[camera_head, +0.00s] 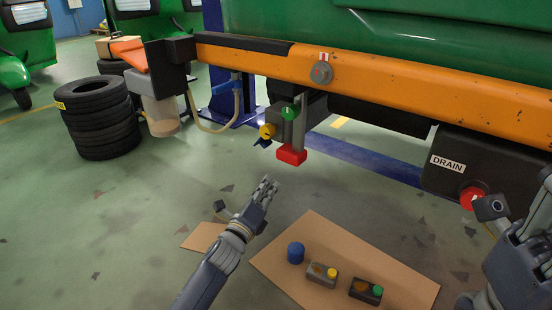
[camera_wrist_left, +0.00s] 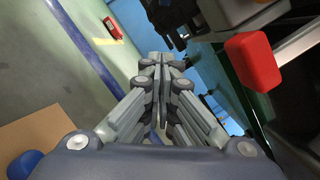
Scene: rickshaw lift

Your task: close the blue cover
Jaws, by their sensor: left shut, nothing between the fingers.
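A small dark blue flap-like piece (camera_head: 262,142) hangs beside a yellow knob (camera_head: 267,131) on the grey unit (camera_head: 286,126) under the orange beam; I cannot tell whether it is the blue cover. A blue cylindrical cap (camera_head: 295,253) stands on the cardboard and shows partly in the left wrist view (camera_wrist_left: 25,166). A blue fitting (camera_head: 227,85) sits on the hose at the beam's left. My left gripper (camera_head: 270,183) is shut and empty, below the grey unit and apart from it. My right gripper (camera_head: 527,228) is at the right edge, partly cut off.
A red block (camera_head: 291,155) juts from the unit's bottom; it is close on the right in the left wrist view (camera_wrist_left: 252,62). Two small boxes with coloured buttons lie on the cardboard (camera_head: 270,262). A black DRAIN box (camera_head: 480,178) hangs at right.

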